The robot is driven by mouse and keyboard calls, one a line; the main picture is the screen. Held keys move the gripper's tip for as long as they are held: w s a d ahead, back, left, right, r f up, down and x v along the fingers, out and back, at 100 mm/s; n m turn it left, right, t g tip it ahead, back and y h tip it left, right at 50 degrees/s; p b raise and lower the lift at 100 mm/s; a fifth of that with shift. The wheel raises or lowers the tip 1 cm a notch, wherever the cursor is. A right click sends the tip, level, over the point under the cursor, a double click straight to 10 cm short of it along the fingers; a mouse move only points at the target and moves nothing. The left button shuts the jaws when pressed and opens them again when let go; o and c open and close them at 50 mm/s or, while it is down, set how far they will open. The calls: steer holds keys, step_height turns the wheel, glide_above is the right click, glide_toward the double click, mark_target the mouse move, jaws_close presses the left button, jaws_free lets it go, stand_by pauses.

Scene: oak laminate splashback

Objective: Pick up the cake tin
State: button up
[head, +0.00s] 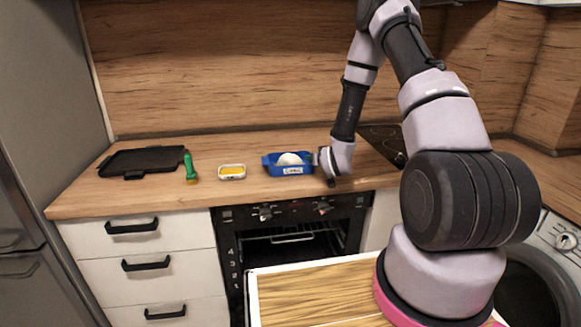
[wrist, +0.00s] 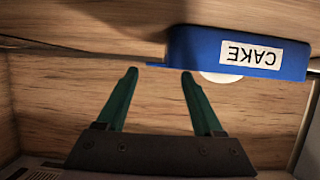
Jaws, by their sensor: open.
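The cake tin (head: 290,169) is a blue open box with a white CAKE label, standing on the counter near its front edge. Something white and rounded shows inside it. In the wrist view the tin (wrist: 205,50) appears upside down at the upper right. My gripper (head: 323,170) is just right of the tin in the head view, low over the counter. In the wrist view my gripper's two green fingers (wrist: 160,74) are spread apart with nothing between them. The tin lies beyond the right fingertip. I cannot tell whether they touch.
Left of the tin on the wooden counter (head: 140,201) are a small white dish with yellow contents (head: 232,172), a green-handled brush (head: 190,168) and a black tray (head: 142,161). A dark hob (head: 384,140) lies behind my arm. An oven (head: 290,240) is below.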

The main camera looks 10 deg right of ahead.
steer(key=x, duration=0.5)
steer(key=shift+d+f, duration=0.1)
steer(key=shift+d, duration=0.1)
jaws_close()
